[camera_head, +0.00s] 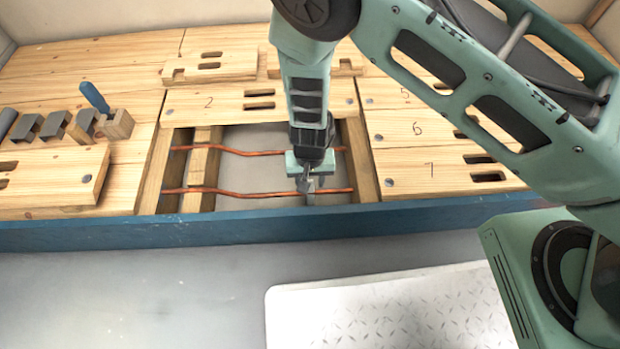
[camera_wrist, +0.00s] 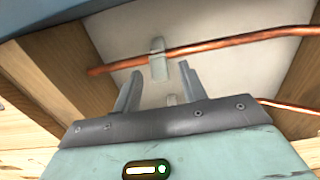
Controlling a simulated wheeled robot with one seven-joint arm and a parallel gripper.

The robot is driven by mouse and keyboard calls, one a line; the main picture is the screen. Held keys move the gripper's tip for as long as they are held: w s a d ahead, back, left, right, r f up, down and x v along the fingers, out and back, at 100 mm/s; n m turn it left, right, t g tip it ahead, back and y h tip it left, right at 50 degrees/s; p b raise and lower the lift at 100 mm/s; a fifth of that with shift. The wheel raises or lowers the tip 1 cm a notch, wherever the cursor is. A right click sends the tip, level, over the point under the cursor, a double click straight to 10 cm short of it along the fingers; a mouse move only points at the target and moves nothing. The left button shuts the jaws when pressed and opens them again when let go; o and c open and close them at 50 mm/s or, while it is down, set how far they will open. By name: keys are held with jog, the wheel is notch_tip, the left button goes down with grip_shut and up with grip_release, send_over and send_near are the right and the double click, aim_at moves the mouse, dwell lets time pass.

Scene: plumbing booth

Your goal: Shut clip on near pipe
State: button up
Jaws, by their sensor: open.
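The near pipe (camera_head: 240,193) is a copper pipe running across the floor opening close to the blue front edge. It also shows in the wrist view (camera_wrist: 225,42). A grey clip (camera_wrist: 158,60) sits at this pipe, its upper end reaching above the pipe in the picture; I cannot tell how far it is closed. My gripper (camera_head: 308,186) points down into the opening at the near pipe. In the wrist view its two fingers (camera_wrist: 160,84) are apart with nothing held, and the clip shows just beyond the gap. In the head view, my gripper mostly hides the clip.
The far copper pipe (camera_head: 240,151) runs behind, between wooden joists (camera_head: 198,168). Floorboards surround the opening; the blue front edge (camera_head: 200,232) is close. A blue-handled tool (camera_head: 95,97) and grey blocks lie left.

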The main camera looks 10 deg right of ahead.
aim_at(310, 191)
grip_shut()
jog(key=shift+s+f, duration=0.1)
jog(key=shift+s, duration=0.05)
jog(key=shift+s+f+t+b, duration=0.15)
jog(key=shift+s+t+b, duration=0.2)
jog(key=shift+t+b, duration=0.35)
jog(key=shift+s+f+t+b, duration=0.1)
jog(key=shift+s+t+b, duration=0.35)
jog(key=shift+t, duration=0.35)
jog(key=shift+s+f+t+b, duration=0.15)
jog(key=shift+s+t, duration=0.1)
jog(key=shift+t, duration=0.55)
jog(key=shift+s+f+t+b, duration=0.15)
jog(key=shift+s+t, duration=0.05)
jog(key=shift+t, duration=0.6)
grip_release()
